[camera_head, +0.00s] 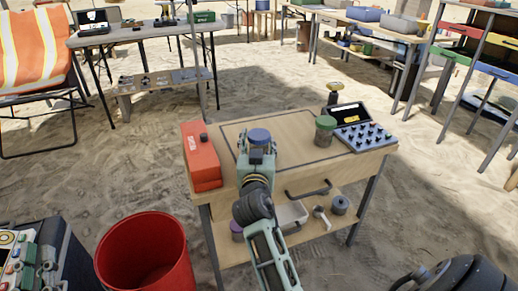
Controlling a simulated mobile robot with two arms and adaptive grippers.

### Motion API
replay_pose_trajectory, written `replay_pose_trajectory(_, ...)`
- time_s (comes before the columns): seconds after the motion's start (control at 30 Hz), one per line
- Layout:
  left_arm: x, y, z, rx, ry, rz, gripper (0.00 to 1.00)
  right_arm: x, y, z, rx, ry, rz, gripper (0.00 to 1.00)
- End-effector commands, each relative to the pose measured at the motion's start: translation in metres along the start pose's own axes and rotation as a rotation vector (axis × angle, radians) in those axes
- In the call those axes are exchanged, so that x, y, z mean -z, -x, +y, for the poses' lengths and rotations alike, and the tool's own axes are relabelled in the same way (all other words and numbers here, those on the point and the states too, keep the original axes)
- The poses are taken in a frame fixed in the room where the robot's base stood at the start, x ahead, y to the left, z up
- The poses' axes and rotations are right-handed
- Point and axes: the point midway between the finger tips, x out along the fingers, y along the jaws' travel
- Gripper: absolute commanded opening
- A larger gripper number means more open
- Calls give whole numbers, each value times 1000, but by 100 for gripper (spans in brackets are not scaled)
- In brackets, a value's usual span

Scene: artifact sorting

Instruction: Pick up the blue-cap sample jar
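The blue-cap sample jar (260,135) is at the near middle of the wooden table (290,130). Its round blue cap shows; its body is mostly hidden by my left gripper. My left gripper (257,151) is right at the jar, with fingertips at both sides just below the cap. I cannot tell whether the fingers are closed on the jar, or whether the jar touches the tabletop. My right gripper is not clearly in view.
A red box (202,160) stands at the table's left. A green-cap jar (325,130) and a button case (362,137) are at its right. A red bin (146,258) stands at the near left.

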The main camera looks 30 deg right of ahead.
Motion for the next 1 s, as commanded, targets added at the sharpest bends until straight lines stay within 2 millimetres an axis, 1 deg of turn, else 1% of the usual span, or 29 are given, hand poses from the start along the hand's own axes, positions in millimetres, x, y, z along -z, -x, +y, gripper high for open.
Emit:
replay_pose_trajectory(0.03, 0, 0, 0, 0, 0, -1, 0, 0, 0, 0, 0, 0, 0, 44)
replay_pose_trajectory(0.37, 0, 0, 0, 0, 0, -1, 0, 0, 0, 0, 0, 0, 0, 15)
replay_pose_trajectory(0.77, -2, -1, 0, 0, 0, -16, 0, 4, 0, 0, 0, 0, 2, 14)
replay_pose_trajectory(0.93, -22, 3, -4, 7, -4, -125, 0, 14, 0, 0, 0, -2, 3, 14)
replay_pose_trajectory(1.0, -34, 5, -5, 10, -6, -186, 0, 20, 0, 0, 0, -2, 3, 14)
